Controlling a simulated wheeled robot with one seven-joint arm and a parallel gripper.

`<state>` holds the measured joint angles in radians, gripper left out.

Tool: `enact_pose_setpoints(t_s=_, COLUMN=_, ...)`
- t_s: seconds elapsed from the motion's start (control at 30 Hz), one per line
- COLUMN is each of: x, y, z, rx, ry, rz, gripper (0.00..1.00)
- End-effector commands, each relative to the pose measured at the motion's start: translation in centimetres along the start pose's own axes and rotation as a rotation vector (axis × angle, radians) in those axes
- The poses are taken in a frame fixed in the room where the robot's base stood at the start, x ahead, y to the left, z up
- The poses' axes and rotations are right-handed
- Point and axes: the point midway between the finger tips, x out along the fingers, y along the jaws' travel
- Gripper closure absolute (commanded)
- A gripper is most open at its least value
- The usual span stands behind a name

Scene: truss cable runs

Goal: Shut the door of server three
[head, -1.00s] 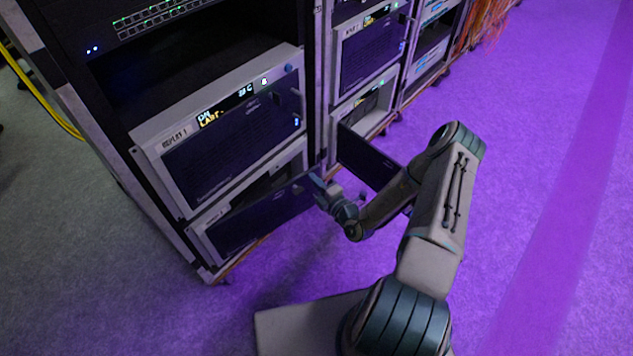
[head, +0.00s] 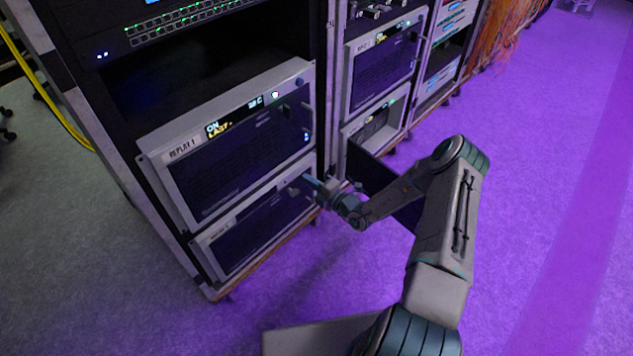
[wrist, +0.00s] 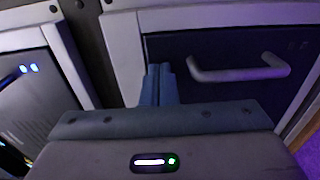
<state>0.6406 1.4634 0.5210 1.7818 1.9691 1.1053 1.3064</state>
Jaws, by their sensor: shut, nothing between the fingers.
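The lower server (head: 222,238) in the near rack has a dark door (head: 255,232) that now lies about flush with its pale frame. Its label is too small to read. My gripper (head: 308,179) is at the door's right end, fingers together and empty. In the wrist view my gripper (wrist: 160,72) is in front of the dark door (wrist: 215,45), just left of its pale bar handle (wrist: 240,72). I cannot tell whether the fingertips touch the door or whether it is latched.
REPLAY 1 (head: 240,140) sits above with its door shut. In the second rack, a lower server (head: 375,125) has its dark door (head: 362,168) swung out, partly behind my arm. Orange cables (head: 500,35) hang farther back. The purple-lit floor (head: 540,200) at right is clear.

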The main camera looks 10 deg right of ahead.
Motion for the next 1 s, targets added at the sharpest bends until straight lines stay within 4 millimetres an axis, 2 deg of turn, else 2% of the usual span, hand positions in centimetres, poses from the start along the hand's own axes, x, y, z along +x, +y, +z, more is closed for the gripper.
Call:
enact_pose_setpoints(t_s=0.03, x=1.0, y=0.4, z=-0.6, rx=-0.002, ry=0.012, rz=0.010, gripper=1.00)
enact_pose_setpoints(t_s=0.13, x=1.0, y=0.4, z=-0.6, rx=-0.003, ry=0.013, rz=0.009, gripper=1.00)
enact_pose_setpoints(t_s=0.33, x=-0.3, y=0.6, z=-0.7, rx=-0.002, ry=0.018, rz=0.008, gripper=1.00)
enact_pose_setpoints(t_s=0.47, x=-2.8, y=0.6, z=-0.1, rx=0.000, ry=0.011, rz=0.004, gripper=1.00)
enact_pose_setpoints(t_s=0.6, x=-6.4, y=0.6, z=-0.1, rx=0.000, ry=0.009, rz=0.003, gripper=1.00)
enact_pose_setpoints(t_s=0.8, x=-10.7, y=0.4, z=0.0, rx=0.001, ry=0.005, rz=0.002, gripper=1.00)
enact_pose_setpoints(t_s=1.0, x=-12.7, y=0.2, z=0.0, rx=-0.001, ry=0.008, rz=0.004, gripper=1.00)
